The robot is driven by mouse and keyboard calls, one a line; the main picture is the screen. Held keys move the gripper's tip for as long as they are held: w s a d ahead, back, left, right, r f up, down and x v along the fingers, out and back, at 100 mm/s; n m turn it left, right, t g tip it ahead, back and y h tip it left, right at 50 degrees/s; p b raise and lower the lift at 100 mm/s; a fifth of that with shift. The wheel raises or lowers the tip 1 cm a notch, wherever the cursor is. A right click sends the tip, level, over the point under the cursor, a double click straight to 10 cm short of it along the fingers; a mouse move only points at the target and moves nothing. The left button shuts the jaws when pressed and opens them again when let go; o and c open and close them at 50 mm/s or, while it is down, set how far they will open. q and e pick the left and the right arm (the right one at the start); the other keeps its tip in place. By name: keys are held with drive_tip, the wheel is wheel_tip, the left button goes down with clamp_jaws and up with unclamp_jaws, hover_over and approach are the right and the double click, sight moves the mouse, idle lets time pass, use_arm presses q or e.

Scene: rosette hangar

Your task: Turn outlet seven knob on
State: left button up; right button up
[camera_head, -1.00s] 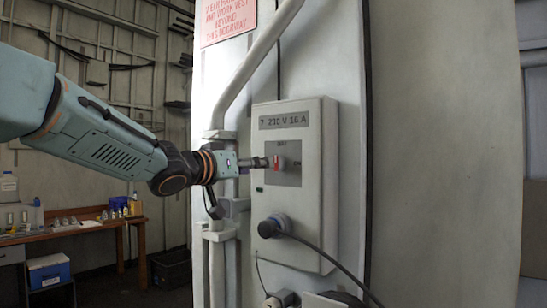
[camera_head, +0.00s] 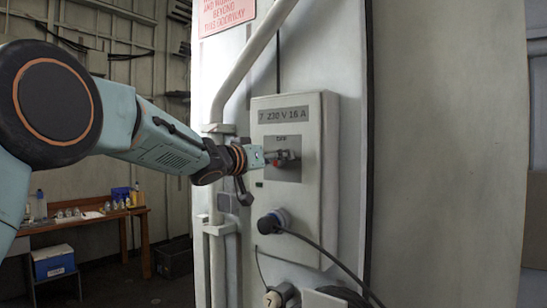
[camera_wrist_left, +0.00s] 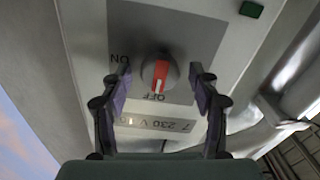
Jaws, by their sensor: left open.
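The outlet seven box (camera_head: 315,190) is a pale grey cabinet on the wall, labelled "7 230 V 16 A" (camera_head: 283,116). Its red and grey knob (camera_wrist_left: 158,72) sits on a grey plate (camera_wrist_left: 195,35) marked ON and OFF. In the left wrist view the knob's white-tipped red pointer is turned toward OFF. My left gripper (camera_head: 280,158) is at the knob, partly hiding it in the head view. In the wrist view its two fingers stand open on either side of the knob, with gaps visible. My right gripper is not in view.
A small indicator (camera_wrist_left: 251,9) beside the plate looks dark green. A plug (camera_head: 272,223) with a black cable sits low on the box. A vertical pipe (camera_head: 217,260) runs left of it. A workbench (camera_head: 85,218) with bottles and a blue cooler (camera_head: 54,262) stand at left.

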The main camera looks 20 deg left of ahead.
use_arm(q)
drive_tip(key=shift+a, duration=0.1)
drive_tip(key=shift+c, duration=0.7)
drive_tip(key=shift+s+r, duration=0.1)
drive_tip(key=shift+s, duration=0.2)
drive_tip(key=c, duration=1)
drive_tip(key=shift+c, duration=0.2)
